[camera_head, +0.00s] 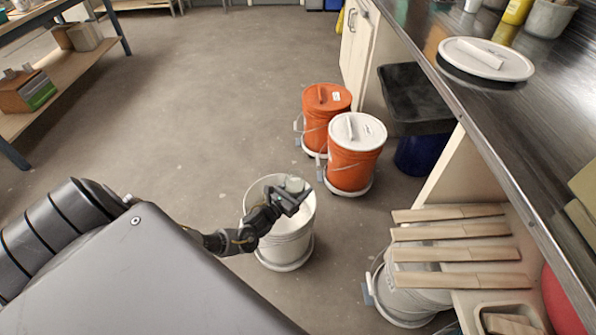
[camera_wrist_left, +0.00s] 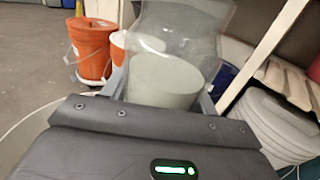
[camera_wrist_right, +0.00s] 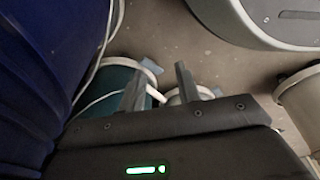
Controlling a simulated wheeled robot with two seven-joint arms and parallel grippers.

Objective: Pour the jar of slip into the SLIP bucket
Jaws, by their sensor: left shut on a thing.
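My left gripper (camera_head: 290,204) is shut on a clear jar (camera_wrist_left: 172,35) of pale grey-green slip (camera_wrist_left: 165,80). In the head view the jar (camera_head: 295,184) is small and partly hidden by the gripper. It is above the open white bucket (camera_head: 286,249) on the floor, whose rim also shows in the left wrist view (camera_wrist_left: 35,122). The jar looks close to upright in the left wrist view, with slip in its lower part. I cannot read any bucket label. My right gripper (camera_wrist_right: 160,88) is open and empty in the right wrist view; it is outside the head view.
An orange-lidded bucket (camera_head: 318,130) and a white-lidded orange bucket (camera_head: 352,165) stand behind the white bucket. Wooden slats (camera_head: 450,234) jut out at right, above another pale bucket (camera_head: 400,300).

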